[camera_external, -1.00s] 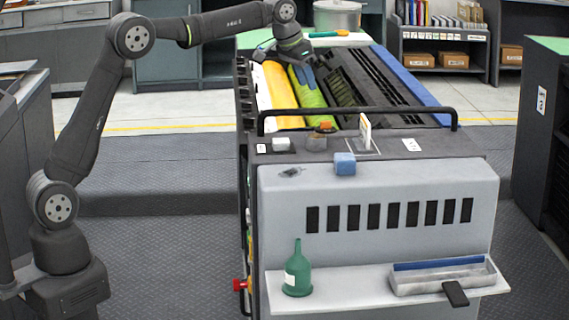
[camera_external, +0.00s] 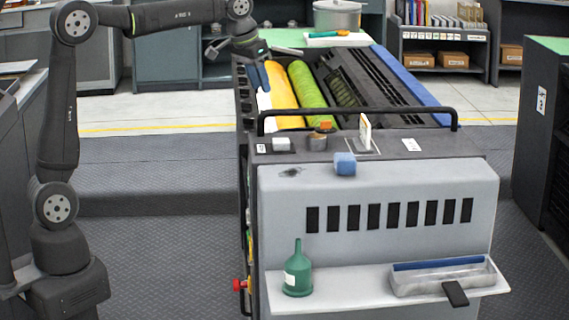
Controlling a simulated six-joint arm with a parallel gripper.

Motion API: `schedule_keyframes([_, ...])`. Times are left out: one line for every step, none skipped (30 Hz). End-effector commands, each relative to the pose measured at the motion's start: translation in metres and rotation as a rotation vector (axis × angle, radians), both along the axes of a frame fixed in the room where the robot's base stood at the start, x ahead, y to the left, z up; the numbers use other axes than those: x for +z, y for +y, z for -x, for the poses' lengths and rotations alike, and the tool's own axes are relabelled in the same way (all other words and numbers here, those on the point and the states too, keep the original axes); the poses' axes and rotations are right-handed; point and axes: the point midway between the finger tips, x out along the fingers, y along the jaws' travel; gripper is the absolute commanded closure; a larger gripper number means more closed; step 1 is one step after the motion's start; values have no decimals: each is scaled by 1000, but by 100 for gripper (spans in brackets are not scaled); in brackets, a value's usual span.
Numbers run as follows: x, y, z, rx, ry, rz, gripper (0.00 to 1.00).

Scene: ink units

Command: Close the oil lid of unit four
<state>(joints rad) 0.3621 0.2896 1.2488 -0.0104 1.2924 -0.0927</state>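The grey press (camera_external: 380,190) stands at the centre right, with a white roller (camera_external: 264,98), a yellow roller (camera_external: 283,95) and a green roller (camera_external: 308,92) along its left part. Several small dark parts (camera_external: 244,100) line the press's left edge. I cannot make out an oil lid or unit number there.
A black rail (camera_external: 360,111) crosses the press top. A green bottle (camera_external: 298,272) and a grey tray (camera_external: 443,280) sit on the front shelf.

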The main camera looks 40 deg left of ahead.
Motion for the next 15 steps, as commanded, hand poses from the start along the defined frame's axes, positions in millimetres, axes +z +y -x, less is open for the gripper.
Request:
schedule_keyframes([-2, 2, 11, 5, 5, 0, 67])
schedule_keyframes([-4, 3, 17, 7, 8, 0, 67])
schedule_keyframes([-6, 4, 24, 10, 13, 0, 67])
schedule_keyframes([-8, 5, 30, 12, 15, 1, 67])
schedule_keyframes([-10, 6, 36, 15, 20, 1, 67])
schedule_keyframes([-12, 7, 43, 19, 24, 0, 67])
schedule_keyframes([-14, 8, 49, 22, 27, 0, 67])
schedule_keyframes([-16, 9, 54, 25, 31, 0, 67])
schedule_keyframes([-19, 11, 62, 27, 34, 0, 67])
schedule_keyframes([-21, 12, 67, 30, 38, 0, 67])
schedule_keyframes([-23, 13, 73, 33, 40, 0, 67])
schedule_keyframes([-25, 15, 79, 37, 43, 0, 67])
schedule_keyframes([-27, 16, 84, 40, 47, -1, 67])
schedule_keyframes([-29, 17, 88, 42, 48, 0, 67])
schedule_keyframes([-32, 18, 94, 44, 53, -1, 67])
